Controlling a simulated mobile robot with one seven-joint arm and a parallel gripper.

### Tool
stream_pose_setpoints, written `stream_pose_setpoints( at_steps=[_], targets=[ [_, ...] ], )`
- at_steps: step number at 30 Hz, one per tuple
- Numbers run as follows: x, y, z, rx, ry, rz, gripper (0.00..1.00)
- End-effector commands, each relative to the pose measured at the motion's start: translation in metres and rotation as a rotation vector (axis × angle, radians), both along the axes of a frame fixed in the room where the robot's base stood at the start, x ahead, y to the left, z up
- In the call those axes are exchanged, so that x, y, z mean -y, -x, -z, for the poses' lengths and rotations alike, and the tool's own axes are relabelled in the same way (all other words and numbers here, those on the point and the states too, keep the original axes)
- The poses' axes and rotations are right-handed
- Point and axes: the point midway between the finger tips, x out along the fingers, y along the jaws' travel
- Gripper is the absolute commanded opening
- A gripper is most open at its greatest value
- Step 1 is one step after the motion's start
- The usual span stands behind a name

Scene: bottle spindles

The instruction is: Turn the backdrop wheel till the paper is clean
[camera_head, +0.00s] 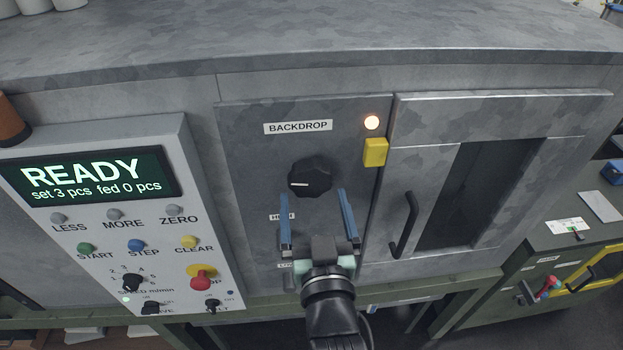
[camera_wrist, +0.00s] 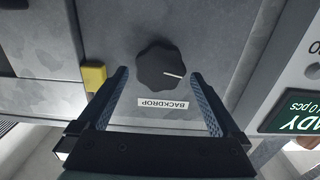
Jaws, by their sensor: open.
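The backdrop wheel is a black lobed knob (camera_head: 310,176) with a white pointer line, below the BACKDROP label (camera_head: 298,127) on a grey panel. In the head view its pointer is toward the left. It also shows in the wrist view (camera_wrist: 160,66), with the label upside down nearer to me. My gripper (camera_head: 314,192) is open, with its two blue fingers apart and nothing between them. In the head view the fingertips are just below and to either side of the knob; I cannot tell how far they are from the panel. No paper can be made out.
A lit lamp (camera_head: 372,122) and a yellow block (camera_head: 375,152) are right of the knob. A door with a dark window (camera_head: 468,190) and black handle (camera_head: 404,225) is farther right. The control panel (camera_head: 190,240) at left has a screen (camera_head: 90,177) reading READY, buttons and a red knob.

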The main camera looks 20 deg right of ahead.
Motion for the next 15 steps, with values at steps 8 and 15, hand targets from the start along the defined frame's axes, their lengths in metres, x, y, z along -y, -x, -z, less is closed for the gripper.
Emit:
stream_pose_setpoints(
  at_steps=[8,15],
  targets=[
    [0.009,-0.033,-0.001,0.001,-0.002,0.000,1.00],
    [0.011,-0.039,0.000,0.000,0.000,0.000,1.00]
  ],
)
